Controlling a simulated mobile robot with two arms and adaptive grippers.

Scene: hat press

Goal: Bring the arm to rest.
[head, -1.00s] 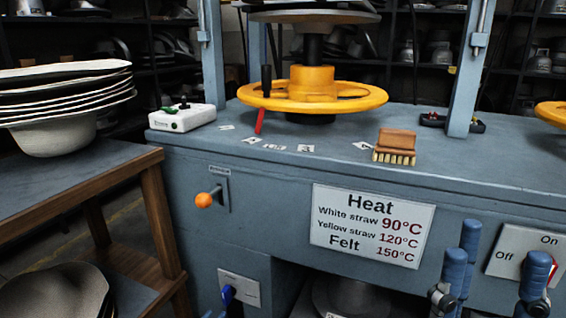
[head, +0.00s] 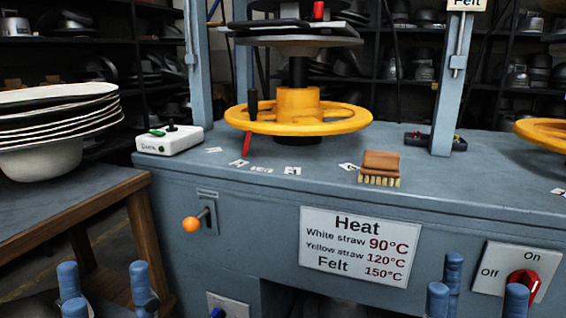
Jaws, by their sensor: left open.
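My left gripper (head: 105,284) is at the lower left, in front of the side table's wooden leg. Its blue fingers point up and stand apart with nothing visible between them. The lower parts of both grippers and both arms are cut off by the bottom edge.
The blue-grey press (head: 470,195) fills the middle. It carries a yellow handwheel (head: 298,118), a brush (head: 380,168), a white box (head: 169,139), an orange-knobbed lever (head: 191,224) and a red switch (head: 523,285). Stacked hats (head: 45,158) stand on the left side table (head: 60,214).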

